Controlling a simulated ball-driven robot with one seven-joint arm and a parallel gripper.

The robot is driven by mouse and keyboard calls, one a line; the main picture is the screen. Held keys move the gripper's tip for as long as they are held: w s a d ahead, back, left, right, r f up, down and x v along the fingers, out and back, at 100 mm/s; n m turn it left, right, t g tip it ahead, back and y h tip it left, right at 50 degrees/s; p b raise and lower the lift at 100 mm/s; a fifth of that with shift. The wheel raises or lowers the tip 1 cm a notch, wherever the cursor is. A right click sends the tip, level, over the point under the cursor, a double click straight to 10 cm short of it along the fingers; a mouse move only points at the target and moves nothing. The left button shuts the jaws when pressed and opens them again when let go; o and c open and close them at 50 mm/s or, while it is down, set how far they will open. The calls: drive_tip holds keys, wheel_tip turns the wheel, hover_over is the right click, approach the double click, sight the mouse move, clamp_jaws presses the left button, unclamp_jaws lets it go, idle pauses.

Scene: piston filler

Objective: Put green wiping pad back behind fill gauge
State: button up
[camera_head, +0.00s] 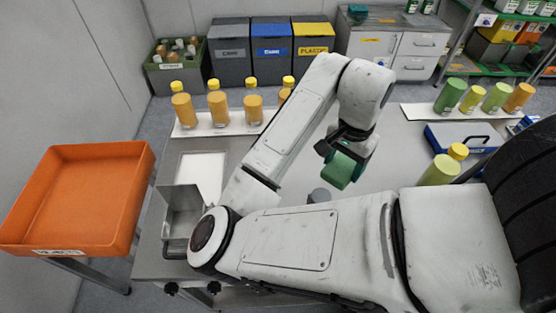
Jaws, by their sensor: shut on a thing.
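The green wiping pad (341,170) hangs in my gripper (338,160), right of the middle of the picture. My gripper is shut on it and holds it above the grey worktable. I cannot tell for sure which thing is the fill gauge. A short grey cylinder (320,195) stands below the pad, partly behind my arm. My arm hides much of the table's middle.
Orange-filled bottles (217,106) stand in a row on a white strip at the back left. Green and orange bottles (473,99) stand at the right. A yellow-capped green bottle (443,168) is near my arm. An empty orange tray (80,197) is at left.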

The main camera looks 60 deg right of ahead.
drive_tip(key=w+d+f, duration=0.3)
drive_tip(key=w, duration=0.5)
drive_tip(key=p, duration=0.2)
hover_over(298, 169)
drive_tip(key=f, duration=0.5)
drive_tip(key=shift+s+a+f, duration=0.25)
drive_tip(key=shift+s+a, duration=0.05)
drive_tip(key=shift+s, duration=0.05)
drive_tip(key=shift+w+d+f, duration=0.15)
drive_tip(key=shift+w+f, duration=0.1)
drive_tip(key=shift+f, duration=0.2)
drive_tip(key=shift+w+f+p, duration=0.15)
drive_tip(key=shift+f+p, duration=0.25)
drive_tip(key=shift+f, duration=1.35)
drive_tip(key=shift+f, duration=0.15)
drive_tip(key=o, duration=1)
wheel_tip(298, 169, up, 12)
drive_tip(key=b, duration=0.2)
drive_tip(key=shift+r, duration=0.2)
